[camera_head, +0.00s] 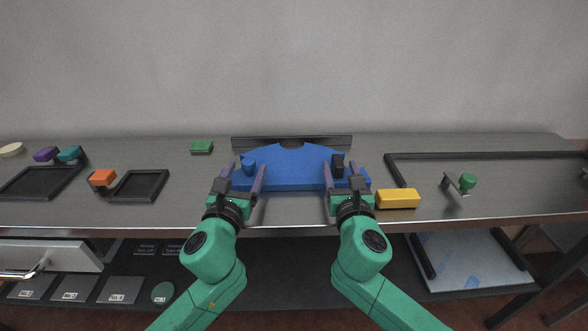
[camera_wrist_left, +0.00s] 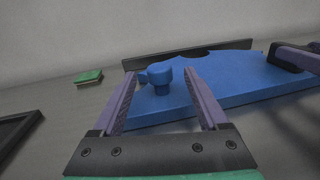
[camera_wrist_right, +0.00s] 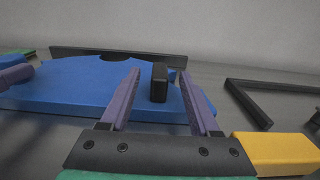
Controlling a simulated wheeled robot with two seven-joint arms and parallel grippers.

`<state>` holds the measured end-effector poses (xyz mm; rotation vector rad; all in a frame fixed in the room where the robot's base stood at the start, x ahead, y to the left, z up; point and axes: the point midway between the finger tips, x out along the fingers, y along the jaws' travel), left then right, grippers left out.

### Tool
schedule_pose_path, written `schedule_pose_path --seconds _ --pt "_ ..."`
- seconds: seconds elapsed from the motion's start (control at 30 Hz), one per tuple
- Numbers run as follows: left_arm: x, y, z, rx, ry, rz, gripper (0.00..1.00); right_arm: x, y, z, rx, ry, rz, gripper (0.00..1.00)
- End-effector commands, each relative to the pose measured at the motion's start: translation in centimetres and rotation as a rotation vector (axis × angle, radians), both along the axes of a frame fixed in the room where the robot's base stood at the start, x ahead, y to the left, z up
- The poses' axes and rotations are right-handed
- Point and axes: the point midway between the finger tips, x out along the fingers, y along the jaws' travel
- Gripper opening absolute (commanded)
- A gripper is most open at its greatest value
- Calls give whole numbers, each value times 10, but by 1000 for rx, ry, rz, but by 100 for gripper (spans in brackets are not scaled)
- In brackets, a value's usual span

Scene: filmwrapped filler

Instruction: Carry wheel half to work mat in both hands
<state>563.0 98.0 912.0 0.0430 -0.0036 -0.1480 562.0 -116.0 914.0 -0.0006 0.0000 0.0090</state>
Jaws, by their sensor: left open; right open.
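The blue wheel half (camera_head: 290,165) lies flat on the metal bench in front of a dark upright strip. It has a blue knob (camera_wrist_left: 160,80) near its left end and a black block-shaped grip (camera_wrist_right: 158,82) near its right end. My left gripper (camera_head: 243,172) is open, its purple fingers on either side of the blue knob. My right gripper (camera_head: 339,172) is open, its fingers on either side of the black grip. Whether any finger touches the wheel half is not clear. A black frame (camera_head: 397,170) at the right may border the work mat; I cannot tell.
A yellow block (camera_head: 397,198) lies close to the right of my right gripper. A green-knobbed part (camera_head: 467,182) stands inside the black frame. A green block (camera_head: 202,147), an orange block (camera_head: 102,177) and dark trays (camera_head: 138,186) are at the left.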

Motion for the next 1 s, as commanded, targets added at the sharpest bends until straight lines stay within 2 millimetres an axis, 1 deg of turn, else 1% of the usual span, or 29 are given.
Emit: schedule_pose_path --seconds 0.03,0.1,0.2,0.3,0.43,0.67,0.77,0.8,0.83,0.87,0.9,1.0 --pt "10 -2 1 -3 -2 1 77 10 0 1 1 -2 -2 62" --pt "24 -4 1 -2 -2 1 77 24 0 1 1 -1 -2 62" --pt "41 -6 1 -2 -1 2 77 42 0 1 1 -1 -2 62" --pt "54 -8 1 -2 0 1 77 54 0 1 1 -1 -2 62" --pt "61 -9 0 -1 0 0 77 61 1 0 1 0 0 62" --pt "61 -9 0 -1 0 0 77 62 1 0 1 0 0 62" --pt "61 -9 0 -1 0 0 42 62 1 0 1 0 0 28" --pt "61 -9 0 -1 1 0 27 62 1 0 1 0 0 13" --pt "61 -9 0 -1 1 0 16 62 1 0 1 0 0 1" --pt "61 -9 0 -1 1 0 4 62 1 0 1 0 0 0" --pt "61 -9 0 -1 1 0 0 61 1 0 1 0 0 0" --pt "61 -9 0 -1 1 0 0 61 1 0 1 0 0 0"
